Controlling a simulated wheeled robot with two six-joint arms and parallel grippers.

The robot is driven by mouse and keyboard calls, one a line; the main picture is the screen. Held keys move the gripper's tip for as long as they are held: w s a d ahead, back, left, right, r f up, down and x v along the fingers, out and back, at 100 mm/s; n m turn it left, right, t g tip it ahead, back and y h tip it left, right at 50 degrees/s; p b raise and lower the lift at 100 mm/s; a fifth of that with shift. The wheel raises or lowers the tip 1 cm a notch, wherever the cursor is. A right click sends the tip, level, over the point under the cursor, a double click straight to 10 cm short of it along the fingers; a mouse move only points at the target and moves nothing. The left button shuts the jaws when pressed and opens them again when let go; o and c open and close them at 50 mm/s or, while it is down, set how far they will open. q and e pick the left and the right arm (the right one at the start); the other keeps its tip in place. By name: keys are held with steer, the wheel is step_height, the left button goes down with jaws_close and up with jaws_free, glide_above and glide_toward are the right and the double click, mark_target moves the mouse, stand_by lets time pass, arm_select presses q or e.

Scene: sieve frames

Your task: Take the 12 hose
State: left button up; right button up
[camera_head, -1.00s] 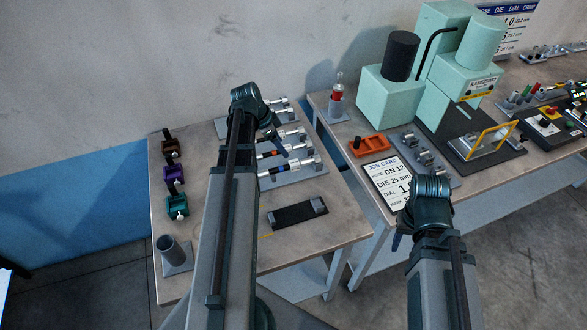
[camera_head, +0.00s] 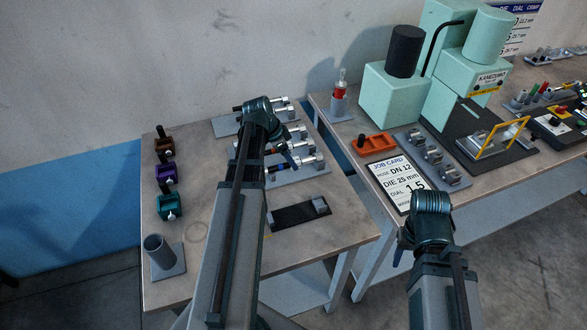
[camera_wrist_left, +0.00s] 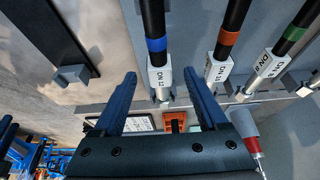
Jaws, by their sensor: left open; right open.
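The DN 12 hose (camera_wrist_left: 153,20) is black with a blue band and a white label reading DN 12 on its metal end. It lies in a rack on the left table, nearest row with the blue band in the head view (camera_head: 272,169). My left gripper (camera_wrist_left: 168,82) is open and empty; in the wrist view its two blue fingers stand either side of the DN 12 hose's metal end, and I cannot tell the depth gap. In the head view the left gripper (camera_head: 285,153) is above the rack, partly hiding the hoses. My right gripper (camera_head: 398,248) is mostly hidden behind its wrist.
Hoses with orange (camera_wrist_left: 229,38) and green (camera_wrist_left: 293,34) bands lie beside the DN 12 hose. A black tray (camera_head: 293,216) is nearer on the table. A grey cup (camera_head: 160,252) and coloured holders (camera_head: 168,205) stand at the left. The job card (camera_head: 398,183) reads DN 12.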

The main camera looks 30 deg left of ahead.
arm_select(q)
steer(key=b+x, duration=0.1)
steer(key=x, duration=0.1)
steer(key=shift+f, duration=0.3)
steer(key=shift+r, duration=0.1)
jaws_close()
